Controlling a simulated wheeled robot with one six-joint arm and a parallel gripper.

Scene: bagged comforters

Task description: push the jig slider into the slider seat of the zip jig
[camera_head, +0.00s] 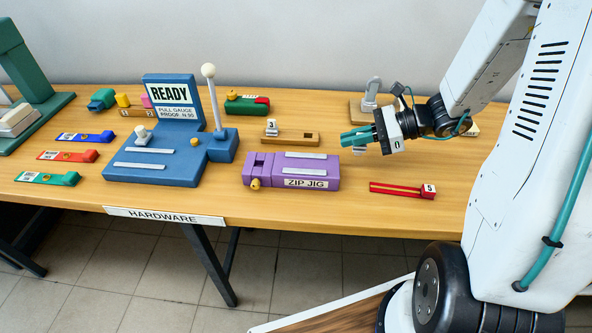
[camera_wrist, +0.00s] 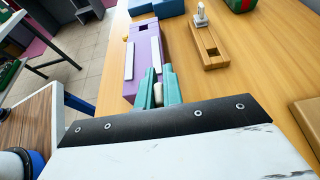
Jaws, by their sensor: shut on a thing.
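The purple zip jig (camera_head: 322,176) lies near the front of the table, with pale strips and a yellow knob on its left end. A dark square opening, apparently the slider seat (camera_wrist: 143,28), shows in its top in the wrist view. My gripper (camera_head: 346,139) is above and behind the jig's right end, apart from it in the head view. Its teal fingers (camera_wrist: 157,88) are shut on a small cream piece (camera_wrist: 158,95), apparently the jig slider.
A wooden block marked 3 (camera_head: 303,138) lies behind the jig. A red strip marked 5 (camera_head: 395,189) lies to its right. The blue READY gauge (camera_head: 160,174) stands left. A green and red item (camera_head: 246,105) is further back. The front edge bears a HARDWARE label (camera_head: 165,216).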

